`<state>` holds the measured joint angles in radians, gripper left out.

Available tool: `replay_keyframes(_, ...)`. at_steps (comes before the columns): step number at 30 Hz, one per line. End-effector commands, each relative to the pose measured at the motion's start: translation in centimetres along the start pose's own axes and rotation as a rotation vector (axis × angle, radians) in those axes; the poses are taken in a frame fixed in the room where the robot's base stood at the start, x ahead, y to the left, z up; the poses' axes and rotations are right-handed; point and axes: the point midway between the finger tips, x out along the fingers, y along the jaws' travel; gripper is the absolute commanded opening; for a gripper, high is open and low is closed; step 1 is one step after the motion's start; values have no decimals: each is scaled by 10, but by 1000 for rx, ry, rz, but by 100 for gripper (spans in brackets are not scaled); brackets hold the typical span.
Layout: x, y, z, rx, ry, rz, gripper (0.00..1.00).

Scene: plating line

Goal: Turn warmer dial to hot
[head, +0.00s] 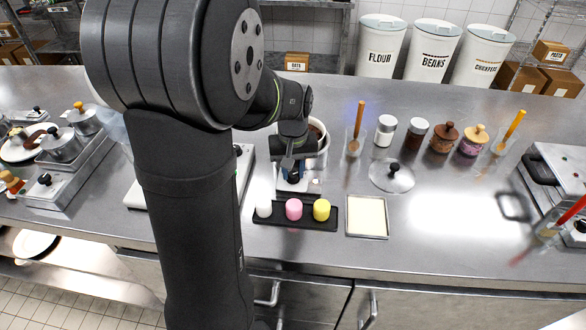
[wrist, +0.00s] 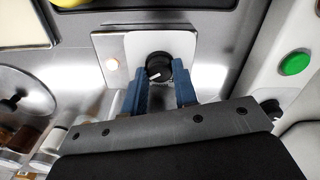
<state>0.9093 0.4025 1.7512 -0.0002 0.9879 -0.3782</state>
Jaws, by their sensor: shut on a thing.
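The warmer dial (wrist: 159,65) is a round black knob with a white pointer mark. It sits on a white plate in the wrist view, and its pointer is toward the lower left of that picture. My gripper (wrist: 161,84) has its two blue fingers on either side of the dial, shut on it. In the head view my gripper (head: 291,176) reaches down at the front of the warmer, below a pot (head: 318,135). My arm and fingers hide the dial there. A small pale lamp (wrist: 112,64) shows beside the dial. No readable hot mark shows.
A black tray (head: 282,223) with white, pink and yellow pieces lies just in front of the warmer. A pale square pan (head: 368,234) and a glass lid (head: 391,177) are to the right. A green button (wrist: 295,64) is near my gripper in the wrist view.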

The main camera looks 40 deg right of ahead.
Motion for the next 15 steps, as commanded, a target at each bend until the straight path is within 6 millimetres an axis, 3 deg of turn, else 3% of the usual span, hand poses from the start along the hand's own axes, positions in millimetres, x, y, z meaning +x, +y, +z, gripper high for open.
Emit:
replay_keyframes(13,-1,1,0,9,1,2,4)
replay_keyframes(14,-1,1,0,9,1,2,32)
replay_keyframes(15,-1,1,0,9,1,1,40)
